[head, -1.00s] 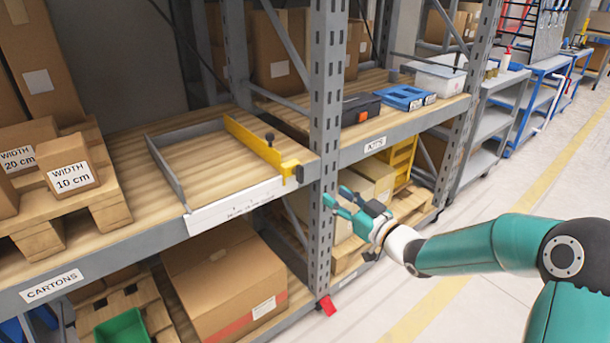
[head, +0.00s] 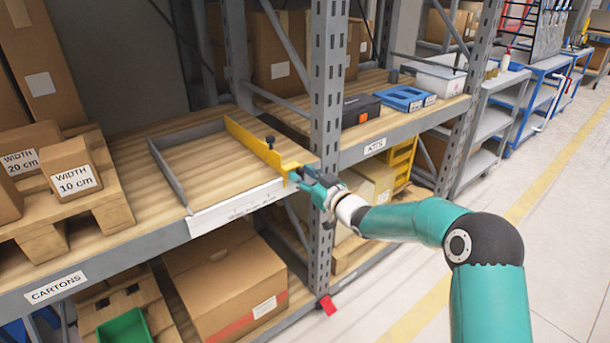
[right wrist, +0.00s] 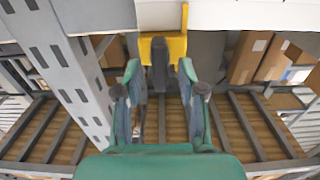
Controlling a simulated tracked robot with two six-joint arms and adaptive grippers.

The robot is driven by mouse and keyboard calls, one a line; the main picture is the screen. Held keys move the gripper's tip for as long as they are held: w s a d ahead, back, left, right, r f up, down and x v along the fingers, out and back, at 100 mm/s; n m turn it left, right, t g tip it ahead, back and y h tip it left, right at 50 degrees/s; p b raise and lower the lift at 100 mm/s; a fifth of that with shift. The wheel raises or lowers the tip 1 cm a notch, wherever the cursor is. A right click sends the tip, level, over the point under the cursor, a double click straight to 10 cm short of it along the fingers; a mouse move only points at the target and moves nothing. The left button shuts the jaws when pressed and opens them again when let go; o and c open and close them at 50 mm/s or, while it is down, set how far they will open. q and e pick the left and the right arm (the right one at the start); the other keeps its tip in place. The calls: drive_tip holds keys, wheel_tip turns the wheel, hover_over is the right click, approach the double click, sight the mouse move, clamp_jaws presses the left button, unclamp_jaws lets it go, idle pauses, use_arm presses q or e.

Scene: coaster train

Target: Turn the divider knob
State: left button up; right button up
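The yellow divider (head: 250,142) stands on the shelf at the right side of a grey-framed bay. My right gripper (head: 297,178) is at this front end, past the shelf edge. In the right wrist view its fingers (right wrist: 159,72) are apart, one on each side of the dark knob, with gaps visible. The head view hides most of this knob. My left gripper is out of view.
A grey rack upright (head: 326,110) stands close to my right gripper. A white scale strip (head: 235,207) runs along the shelf front. Boxes marked 10 cm (head: 72,170) and 20 cm (head: 28,152) sit on a pallet at left. The bay floor is empty.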

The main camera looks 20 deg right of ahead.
drive_tip(key=shift+s, duration=0.1)
clamp_jaws()
drive_tip(key=shift+r, duration=0.1)
drive_tip(key=shift+n+b, duration=0.4)
drive_tip(key=shift+b, duration=0.5)
drive_tip(key=shift+s+a+f+n+b, duration=0.1)
drive_tip(key=shift+a+f+n+b, duration=0.15)
drive_tip(key=shift+n+b, duration=3.1)
drive_tip(key=shift+a+f+n+b, duration=0.15)
drive_tip(key=shift+f+n+b, duration=0.2)
drive_tip(key=shift+n+b, duration=2.95)
drive_tip(key=shift+s+a+f+n+b, duration=0.1)
drive_tip(key=shift+a+f+n+b, duration=0.15)
drive_tip(key=shift+n+b, duration=3.1)
drive_tip(key=shift+f+n+p, duration=0.1)
drive_tip(key=shift+n+p, duration=0.4)
drive_tip(key=shift+n, duration=0.1)
